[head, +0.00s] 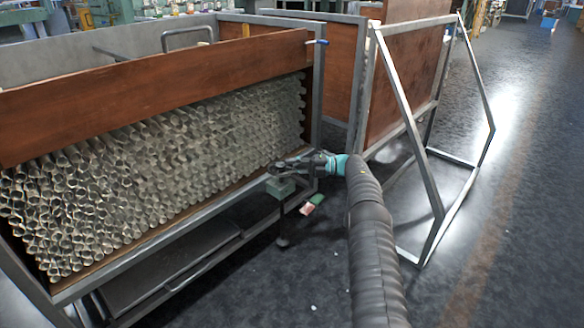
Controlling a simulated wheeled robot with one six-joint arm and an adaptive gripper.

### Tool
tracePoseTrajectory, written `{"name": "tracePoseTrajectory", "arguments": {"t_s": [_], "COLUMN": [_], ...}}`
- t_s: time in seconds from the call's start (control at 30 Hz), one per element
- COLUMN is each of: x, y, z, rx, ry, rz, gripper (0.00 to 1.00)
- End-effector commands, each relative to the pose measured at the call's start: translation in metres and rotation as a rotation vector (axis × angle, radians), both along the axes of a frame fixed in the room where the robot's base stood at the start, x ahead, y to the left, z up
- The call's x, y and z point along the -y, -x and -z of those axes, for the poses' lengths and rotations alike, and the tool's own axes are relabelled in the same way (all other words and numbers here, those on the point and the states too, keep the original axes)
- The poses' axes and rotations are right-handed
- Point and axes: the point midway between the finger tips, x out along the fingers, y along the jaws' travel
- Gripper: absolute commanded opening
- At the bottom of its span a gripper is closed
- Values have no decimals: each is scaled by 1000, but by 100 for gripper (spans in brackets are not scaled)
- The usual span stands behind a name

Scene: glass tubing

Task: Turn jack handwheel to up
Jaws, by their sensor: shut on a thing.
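My gripper (282,167) is at the lower right front corner of the glass tubing rack, at the end of my dark arm that reaches up from the bottom. It is shut on what looks like the jack handwheel, a small dark part mostly hidden by the fingers. A small grey-green block (281,187) sits just below the fingers. A dark upright leg with a foot (282,240) stands on the floor under that corner. The handwheel's rim and its up or down setting cannot be made out.
The rack holds stacked glass tubes (150,165) behind a brown wooden board (150,90). An angled metal frame (410,140) with brown panels stands close right of my arm. A red and green item (312,204) lies below the gripper. Open floor (520,200) extends right.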

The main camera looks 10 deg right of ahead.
Motion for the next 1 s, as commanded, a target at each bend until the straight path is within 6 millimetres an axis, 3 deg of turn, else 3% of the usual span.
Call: {"name": "tracePoseTrajectory", "arguments": {"t_s": [0.53, 0.57, 0.67, 1.0], "x": [-5, -5, -4, 3], "y": [0, 0, 0, 0], "z": [2, 2, 2, 1], "rx": [-3, -3, -3, -1], "ry": [0, 0, 0, 0], "rz": [-13, -13, -12, -3], "gripper": [0, 35, 59, 59]}}
